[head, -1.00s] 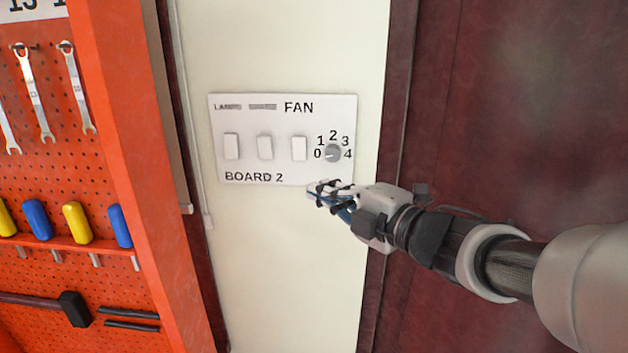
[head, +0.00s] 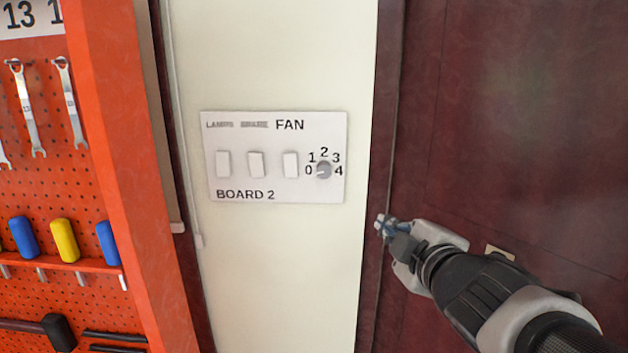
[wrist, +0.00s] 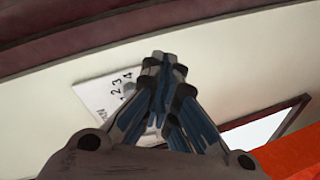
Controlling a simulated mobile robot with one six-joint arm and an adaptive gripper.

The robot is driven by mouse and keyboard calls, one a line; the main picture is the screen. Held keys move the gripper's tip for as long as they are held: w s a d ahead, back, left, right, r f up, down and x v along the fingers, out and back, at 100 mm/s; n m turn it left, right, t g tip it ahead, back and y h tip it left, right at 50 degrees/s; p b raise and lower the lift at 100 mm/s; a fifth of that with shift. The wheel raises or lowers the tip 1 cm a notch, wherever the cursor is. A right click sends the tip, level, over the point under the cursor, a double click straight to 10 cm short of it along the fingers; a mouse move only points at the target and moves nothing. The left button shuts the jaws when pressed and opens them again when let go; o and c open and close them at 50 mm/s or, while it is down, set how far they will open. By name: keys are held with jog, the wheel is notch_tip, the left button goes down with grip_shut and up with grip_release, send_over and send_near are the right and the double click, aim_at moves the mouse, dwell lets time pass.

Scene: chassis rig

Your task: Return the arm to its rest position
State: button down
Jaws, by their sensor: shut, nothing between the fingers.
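My gripper (head: 384,226) is shut and empty in the head view. It is in front of the dark red frame, to the right of and below the white switch panel (head: 245,195) marked BOARD 2, and apart from it. The panel has three white rocker switches and a round grey fan knob (head: 323,170) with the numbers 0 to 4 around it. In the wrist view my gripper's fingers (wrist: 166,62) meet at their tips. Part of the panel (wrist: 92,95) shows behind them, and the fingers hide the rest of it.
An orange pegboard (head: 60,190) with wrenches (head: 27,108) and blue and yellow handles (head: 65,240) stands at the left. A dark red door-like surface (head: 530,130) fills the right. A cream wall strip (head: 280,270) lies between them, bare below the panel.

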jog(key=s+d+f+m+g+h+b, duration=0.1)
jog(key=s+d+f+m+g+h, duration=0.2)
jog(key=s+d+f+m+h, duration=0.25)
jog(key=s+a+f+m+g+y+b, duration=0.1)
jog(key=s+a+f+m+g, duration=0.1)
jog(key=s+f+m+g, duration=0.2)
jog(key=s+a+f+m+g+y+b, duration=0.1)
jog(key=s+f+m, duration=0.4)
jog(key=s+f, duration=0.6)
jog(key=s+a+g+y, duration=0.1)
jog(key=s+a+g, duration=0.1)
jog(key=s, duration=0.4)
jog(key=shift+f+g+b, duration=0.15)
jog(key=shift+g+b, duration=0.25)
